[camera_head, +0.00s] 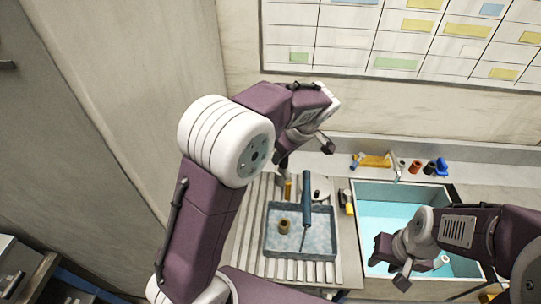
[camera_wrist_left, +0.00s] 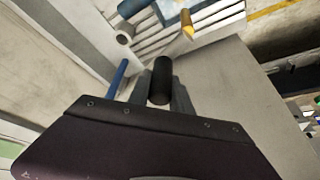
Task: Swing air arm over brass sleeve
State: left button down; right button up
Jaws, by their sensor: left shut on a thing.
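The air arm (camera_head: 306,195) appears to be the blue rod with a thin bent tip, standing over a shallow grey-blue tray. The brass sleeve (camera_head: 284,226) looks like a short tan hollow cylinder in that tray, left of the rod's tip. My left gripper (camera_head: 285,155) is above and behind the tray. In the left wrist view its fingers close around a black cylinder (camera_wrist_left: 161,78); I cannot tell how it joins the air arm. A blue rod (camera_wrist_left: 117,78) shows beside it. My right gripper (camera_head: 393,268) is over the basin, its fingers apart and empty.
The tray (camera_head: 330,246) sits on a slatted rack (camera_head: 250,235). A light-blue basin (camera_head: 380,205) lies to its right. A yellow-brown upright piece (camera_head: 288,188) stands behind the tray. Several small items, including a blue one (camera_head: 442,167), line the back ledge. A wall closes off the left.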

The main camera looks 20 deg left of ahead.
pick_arm(q)
jog(key=c, duration=1.4)
grip_release()
jog(key=shift+o, duration=1.2)
jog(key=shift+w+a+f, duration=0.1)
jog(key=b+v, duration=0.1)
jog(key=v, duration=0.8)
